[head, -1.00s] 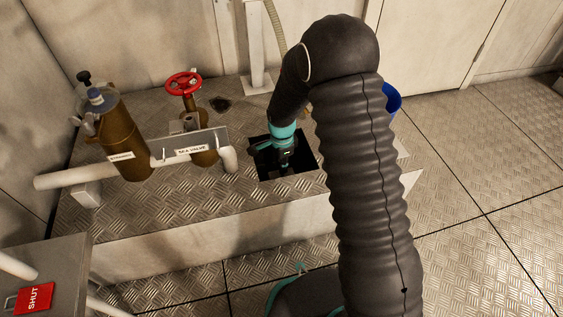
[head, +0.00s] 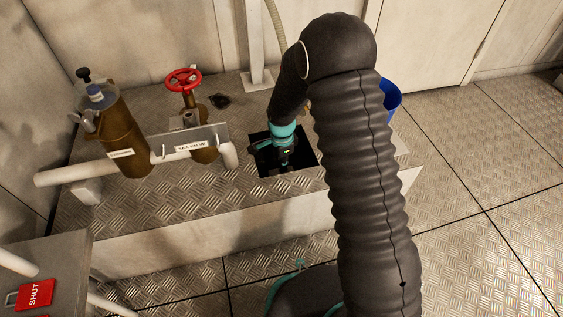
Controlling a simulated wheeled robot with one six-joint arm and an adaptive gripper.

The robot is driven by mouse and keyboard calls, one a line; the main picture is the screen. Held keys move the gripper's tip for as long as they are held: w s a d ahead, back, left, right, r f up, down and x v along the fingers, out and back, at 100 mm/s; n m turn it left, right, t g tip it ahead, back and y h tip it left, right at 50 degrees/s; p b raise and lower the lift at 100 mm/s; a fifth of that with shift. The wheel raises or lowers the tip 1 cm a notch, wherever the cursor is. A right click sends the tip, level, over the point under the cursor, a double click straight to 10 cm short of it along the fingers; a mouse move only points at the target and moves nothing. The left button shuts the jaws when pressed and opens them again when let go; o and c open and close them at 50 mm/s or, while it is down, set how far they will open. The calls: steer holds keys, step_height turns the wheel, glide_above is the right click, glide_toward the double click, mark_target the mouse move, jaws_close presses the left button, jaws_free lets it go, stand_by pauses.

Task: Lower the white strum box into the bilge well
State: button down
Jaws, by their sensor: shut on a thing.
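The bilge well (head: 305,165) is a dark square opening in the raised tread-plate step. My gripper (head: 285,162) points down into the opening, with its fingers inside the dark square. The fingertips are small and dark against the well, and I cannot make out what lies between them. The white strum box does not show clearly; the gripper, the arm and the shadow of the well hide that spot. My arm comes down over the right side of the well.
A brown strainer (head: 121,135) and a red-wheeled sea valve (head: 183,80) stand left of the well, joined by white pipe (head: 75,174). A blue bucket (head: 391,97) stands behind my arm. A white post (head: 255,45) rises behind the well. The right floor is clear.

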steer(key=shift+f, duration=0.3)
steer(key=c, duration=1.1)
jaws_free()
steer(key=shift+c, duration=0.2)
